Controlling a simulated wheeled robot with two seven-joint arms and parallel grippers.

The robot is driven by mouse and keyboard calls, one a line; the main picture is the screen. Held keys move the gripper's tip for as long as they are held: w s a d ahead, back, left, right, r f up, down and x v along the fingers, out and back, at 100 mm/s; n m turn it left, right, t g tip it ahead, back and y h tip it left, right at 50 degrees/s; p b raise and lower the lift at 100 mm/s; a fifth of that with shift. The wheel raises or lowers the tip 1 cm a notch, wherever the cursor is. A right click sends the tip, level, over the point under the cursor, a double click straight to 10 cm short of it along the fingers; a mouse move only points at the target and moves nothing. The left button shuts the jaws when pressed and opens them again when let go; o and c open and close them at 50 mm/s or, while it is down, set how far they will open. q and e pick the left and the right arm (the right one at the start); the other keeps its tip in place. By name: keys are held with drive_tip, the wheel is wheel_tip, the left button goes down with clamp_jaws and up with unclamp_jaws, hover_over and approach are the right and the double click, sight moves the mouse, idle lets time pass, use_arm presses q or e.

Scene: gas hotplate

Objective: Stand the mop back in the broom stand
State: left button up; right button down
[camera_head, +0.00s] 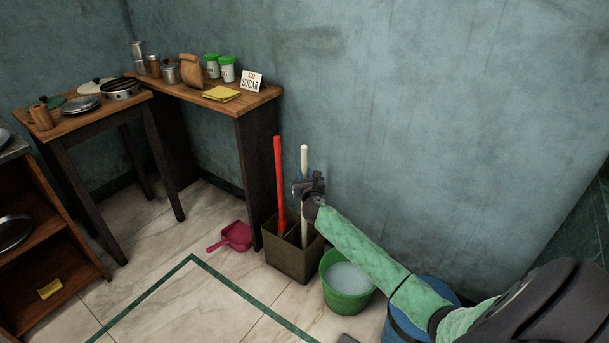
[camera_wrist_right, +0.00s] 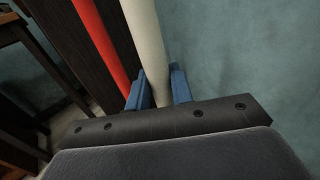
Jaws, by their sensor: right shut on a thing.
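The mop's white handle (camera_head: 304,160) is upright beside the wall, and it also shows in the right wrist view (camera_wrist_right: 146,35). My right gripper (camera_head: 306,186) is shut on this handle at its upper part; its blue fingers (camera_wrist_right: 160,88) lie on both sides of it. Below the gripper the handle runs down at the right half of the brown broom stand (camera_head: 287,262). The mop's lower end is hidden by the stand, so I cannot tell how deep it sits. A red handle (camera_head: 279,180) stands in the stand's left part. My left gripper is not in view.
A green bucket (camera_head: 347,302) of pale liquid stands right of the stand, with a blue container (camera_head: 398,326) partly under my right arm. A pink dustpan (camera_head: 235,236) lies left of it. A wooden table (camera_head: 258,98) stands behind left. The tiled floor in front is clear.

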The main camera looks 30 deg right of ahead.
drive_tip(key=shift+f, duration=0.1)
idle(0.3)
drive_tip(key=c, duration=1.1)
unclamp_jaws()
drive_tip(key=shift+f, duration=0.1)
drive_tip(key=shift+c, duration=0.2)
use_arm(q)
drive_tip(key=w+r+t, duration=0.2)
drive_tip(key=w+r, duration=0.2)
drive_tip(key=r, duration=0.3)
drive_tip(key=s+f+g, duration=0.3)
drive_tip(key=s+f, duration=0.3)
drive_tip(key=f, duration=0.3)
drive_tip(key=shift+p, duration=0.35)
use_arm(e)
drive_tip(key=v, duration=0.7)
drive_tip(key=shift+s+a, duration=0.15)
drive_tip(key=shift+s, duration=0.2)
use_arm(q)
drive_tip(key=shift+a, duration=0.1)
